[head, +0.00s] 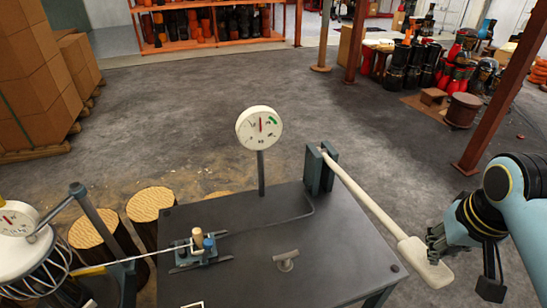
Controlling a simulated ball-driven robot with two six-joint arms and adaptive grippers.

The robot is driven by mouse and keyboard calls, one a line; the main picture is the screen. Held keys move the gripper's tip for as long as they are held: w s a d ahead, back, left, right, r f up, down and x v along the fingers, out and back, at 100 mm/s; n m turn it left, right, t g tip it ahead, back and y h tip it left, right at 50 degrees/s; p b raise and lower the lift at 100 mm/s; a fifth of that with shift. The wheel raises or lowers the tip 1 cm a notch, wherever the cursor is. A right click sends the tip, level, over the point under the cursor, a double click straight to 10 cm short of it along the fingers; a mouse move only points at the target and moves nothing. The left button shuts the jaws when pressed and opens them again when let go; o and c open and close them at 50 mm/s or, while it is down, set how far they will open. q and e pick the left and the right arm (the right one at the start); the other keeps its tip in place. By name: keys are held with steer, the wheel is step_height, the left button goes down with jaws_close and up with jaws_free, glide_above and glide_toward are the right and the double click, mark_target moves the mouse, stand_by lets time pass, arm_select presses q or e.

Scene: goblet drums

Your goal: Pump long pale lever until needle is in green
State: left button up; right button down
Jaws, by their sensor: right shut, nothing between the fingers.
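The long pale lever (372,203) runs from a grey upright bracket (320,170) on the table's far right down to a wide paddle end (425,265) beyond the table's right edge. A round white gauge (259,128) stands on a post at the table's back. Its red needle points about straight up, and the green band lies to the right of it, so the needle is outside the green. My right gripper (434,243) is shut and empty at the paddle end, over its right side; whether it touches the paddle I cannot tell. My left gripper is not in view.
The dark table (240,265) carries a small clamp block (198,245) and a grey T-shaped fitting (286,260). A second gauge (17,218) and a wire-framed drum are at the left. The floor beyond is open.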

stand_by(0.4)
step_height(320, 180, down, 19)
steer(key=b, duration=0.9)
steer(key=r+p, duration=0.9)
steer(key=shift+w+p, duration=0.2)
steer(key=shift+p, duration=0.2)
steer(key=v, duration=0.3)
steer(key=w+v, duration=0.1)
steer(key=v, duration=0.5)
steer(key=shift+w+d+r+b, duration=0.2)
steer(key=shift+w+r+b, duration=0.1)
steer(key=shift+b, duration=0.1)
steer(key=shift+r, duration=0.3)
